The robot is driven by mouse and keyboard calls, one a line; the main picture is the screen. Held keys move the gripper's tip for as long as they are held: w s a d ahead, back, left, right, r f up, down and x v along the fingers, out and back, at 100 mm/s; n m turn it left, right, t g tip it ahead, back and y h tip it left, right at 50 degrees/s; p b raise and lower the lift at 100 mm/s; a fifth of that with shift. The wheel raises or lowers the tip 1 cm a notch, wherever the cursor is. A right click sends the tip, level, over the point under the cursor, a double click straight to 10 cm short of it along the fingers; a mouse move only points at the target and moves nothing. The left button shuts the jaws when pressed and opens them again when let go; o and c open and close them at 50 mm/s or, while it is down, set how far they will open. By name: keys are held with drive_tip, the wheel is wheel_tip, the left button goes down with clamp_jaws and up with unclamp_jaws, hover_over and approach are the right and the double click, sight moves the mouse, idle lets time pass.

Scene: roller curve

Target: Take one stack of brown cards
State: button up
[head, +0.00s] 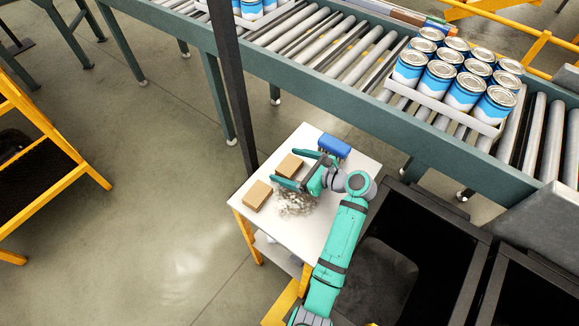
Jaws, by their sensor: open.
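Two brown card stacks rest on a small white-topped table (330,230). The nearer stack (257,196) lies by the table's left edge, clear of my gripper. The farther stack (289,165) lies close to my gripper (300,169). My gripper is teal, open, and points left, its two fingers apart near the farther stack. I cannot tell whether that stack is between the fingers or below them.
A blue block-shaped object (333,146) sits at the table's back. A grey speckled pile (295,203) lies below my gripper. A dark post (235,95) stands behind the table. A roller conveyor (335,50) carries a tray of cans (450,112).

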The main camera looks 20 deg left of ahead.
drive_tip(key=c, duration=1.1)
drive_tip(key=shift+r, duration=0.15)
